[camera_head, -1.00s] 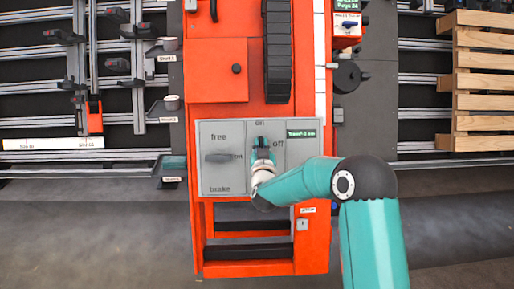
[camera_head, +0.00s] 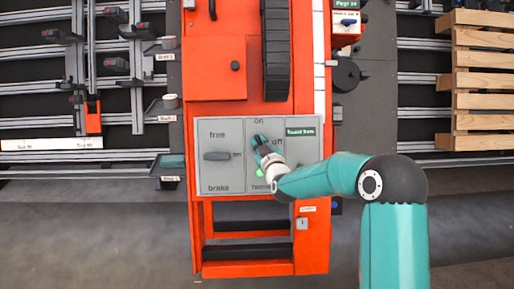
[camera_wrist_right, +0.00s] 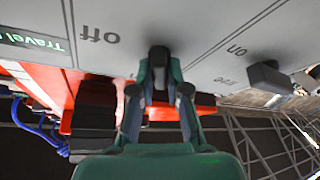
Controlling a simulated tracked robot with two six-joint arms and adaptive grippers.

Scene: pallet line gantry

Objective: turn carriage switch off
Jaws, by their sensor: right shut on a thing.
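The carriage switch is on the middle section of the grey panel (camera_head: 233,124), with "on" above it, "off" to its right and "home" below. In the head view my right gripper (camera_head: 261,144) covers it, reaching in from the lower right and tilted up-left. In the right wrist view the switch's dark handle (camera_wrist_right: 159,57) sits between the fingertips of my right gripper (camera_wrist_right: 160,72), which is shut on it. The "off" label is just left of it there. The handle's exact pointing direction is hidden. My left gripper is out of view.
A second knob (camera_head: 216,156) lies horizontal between "free" and "brake" on the left; it also shows in the wrist view (camera_wrist_right: 268,78). A green display (camera_head: 300,132) is at the panel's right. Wooden slats (camera_head: 490,80) stand far right.

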